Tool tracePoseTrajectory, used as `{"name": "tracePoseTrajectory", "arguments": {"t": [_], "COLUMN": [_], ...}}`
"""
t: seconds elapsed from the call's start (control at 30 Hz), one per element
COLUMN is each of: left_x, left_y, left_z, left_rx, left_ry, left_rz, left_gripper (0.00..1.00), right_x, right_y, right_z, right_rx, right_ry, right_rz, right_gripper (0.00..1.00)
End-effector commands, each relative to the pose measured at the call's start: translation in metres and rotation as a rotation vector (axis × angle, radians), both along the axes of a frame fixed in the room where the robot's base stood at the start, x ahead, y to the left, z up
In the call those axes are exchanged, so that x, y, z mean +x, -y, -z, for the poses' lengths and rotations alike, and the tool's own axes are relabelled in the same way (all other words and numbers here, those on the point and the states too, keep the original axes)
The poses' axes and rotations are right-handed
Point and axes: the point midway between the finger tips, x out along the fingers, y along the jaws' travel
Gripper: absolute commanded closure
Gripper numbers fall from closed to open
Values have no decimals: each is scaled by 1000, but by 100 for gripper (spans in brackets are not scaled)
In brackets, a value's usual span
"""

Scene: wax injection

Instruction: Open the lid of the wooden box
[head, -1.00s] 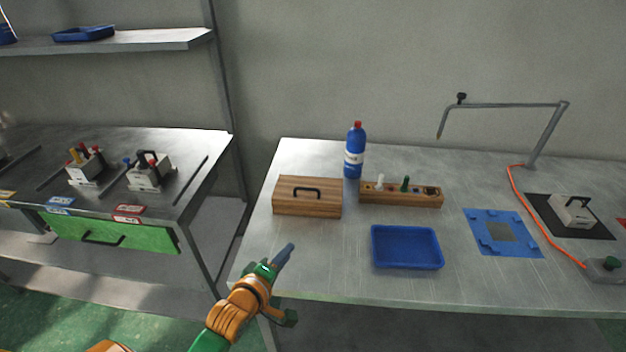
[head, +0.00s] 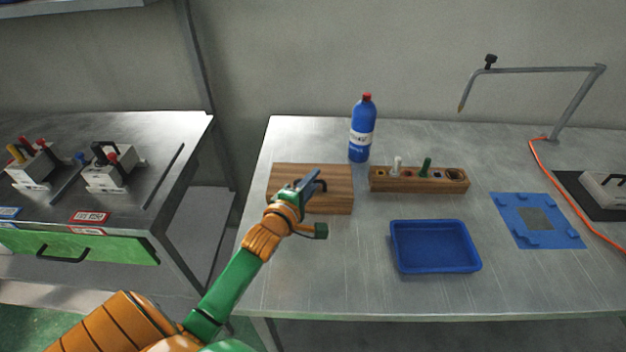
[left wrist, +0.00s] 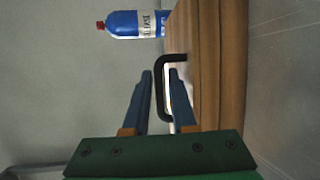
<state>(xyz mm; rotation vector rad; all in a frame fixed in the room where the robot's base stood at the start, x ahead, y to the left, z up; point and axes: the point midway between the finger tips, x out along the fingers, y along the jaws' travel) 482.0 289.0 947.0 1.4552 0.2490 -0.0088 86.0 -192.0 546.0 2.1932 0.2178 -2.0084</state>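The wooden box (head: 338,200) stands on the metal table, left of the blue tray, with its lid closed. It also shows in the left wrist view (left wrist: 212,60), with its black handle (left wrist: 163,62). My left gripper (head: 310,183) is over the front of the box at the handle. In the left wrist view, my left gripper (left wrist: 162,75) is open, with one finger on each side of the handle's bar and a gap visible between them. In the head view the gripper hides part of the handle and box. My right gripper is not in view.
A blue bottle (head: 362,130) stands behind the box. A wooden rack (head: 400,184) with small items is right of it. A blue tray (head: 435,223) lies in front of the rack. A blue mat (head: 510,220) lies farther right.

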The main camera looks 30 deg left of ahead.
Motion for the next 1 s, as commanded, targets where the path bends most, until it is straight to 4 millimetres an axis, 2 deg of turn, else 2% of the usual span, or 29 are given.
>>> {"name": "tracePoseTrajectory", "arguments": {"t": [0.17,0.2,0.3,1.0], "left_x": [1,1,1,0], "left_y": [0,0,0,1], "left_z": [0,0,0,1], "left_rx": [1,1,1,1], "left_ry": [0,0,-1,-1], "left_rz": [0,0,0,1], "left_gripper": [75,78,100,100], "right_x": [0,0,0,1], "right_y": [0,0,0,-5], "right_z": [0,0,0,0], "right_rx": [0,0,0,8], "right_ry": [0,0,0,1], "right_rz": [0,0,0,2], "right_gripper": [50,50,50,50]}}
